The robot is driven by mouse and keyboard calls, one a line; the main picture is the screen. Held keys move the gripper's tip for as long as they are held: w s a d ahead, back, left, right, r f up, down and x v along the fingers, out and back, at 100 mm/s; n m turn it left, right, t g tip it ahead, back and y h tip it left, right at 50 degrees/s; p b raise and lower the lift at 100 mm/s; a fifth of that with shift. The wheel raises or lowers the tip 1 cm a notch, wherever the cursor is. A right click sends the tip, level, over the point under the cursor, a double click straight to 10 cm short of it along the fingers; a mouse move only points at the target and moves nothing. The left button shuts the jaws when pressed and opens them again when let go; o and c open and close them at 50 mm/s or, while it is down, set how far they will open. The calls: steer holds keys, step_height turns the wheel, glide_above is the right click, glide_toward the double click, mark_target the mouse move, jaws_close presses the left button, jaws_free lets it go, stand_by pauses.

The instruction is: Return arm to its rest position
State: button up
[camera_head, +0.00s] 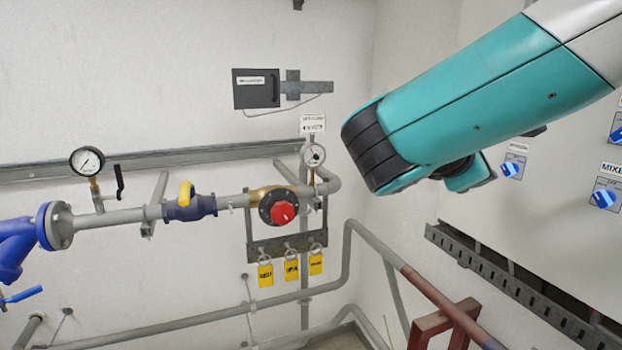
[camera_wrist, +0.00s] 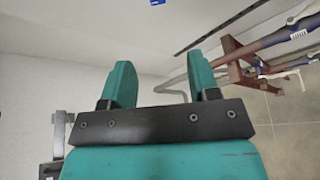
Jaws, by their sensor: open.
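My arm, teal with a black joint cover and pale grey upper parts, reaches in from the upper right in the head view. My gripper's fingers are not clearly visible there, as the arm hides them. In the wrist view my gripper (camera_wrist: 163,85) shows two teal fingers standing wide apart on a black crossbar. Nothing is between the fingers. They point toward bare wall and touch nothing.
A grey pipe line carries a red-knobbed valve (camera_head: 284,212), a yellow-handled valve (camera_head: 189,205) and a pressure gauge (camera_head: 87,161). Yellow tags (camera_head: 290,269) hang below. Blue switches (camera_head: 603,198) sit on the right panel. A brown support frame (camera_head: 447,322) stands low.

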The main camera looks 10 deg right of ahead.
steer(key=s+a+f+m+g+y+b, duration=0.1)
steer(key=s+a+f+y+b, duration=0.2)
steer(key=f, duration=0.5)
steer(key=s+a+f+m+y+b, duration=0.15)
steer(key=f+y+b, duration=0.25)
steer(key=f, duration=0.4)
steer(key=s+a+f+m+g+y+b, duration=0.1)
steer(key=a+f+m+y+b, duration=0.2)
steer(key=f, duration=0.5)
steer(key=s+a+f+m+g+y+b, duration=0.1)
steer(key=s+a+f+g+y+b, duration=0.1)
steer(key=s, duration=0.6)
steer(key=s+a+f+g+y+b, duration=0.3)
steer(key=s+a+f+y+b, duration=0.2)
steer(key=s+a+f+b, duration=0.1)
steer(key=s+a+b, duration=0.1)
steer(key=s+a, duration=0.1)
steer(key=a, duration=0.1)
steer(key=shift+s+a+f+m, duration=0.15)
steer(key=shift+s+f+m, duration=0.1)
steer(key=shift+m, duration=0.1)
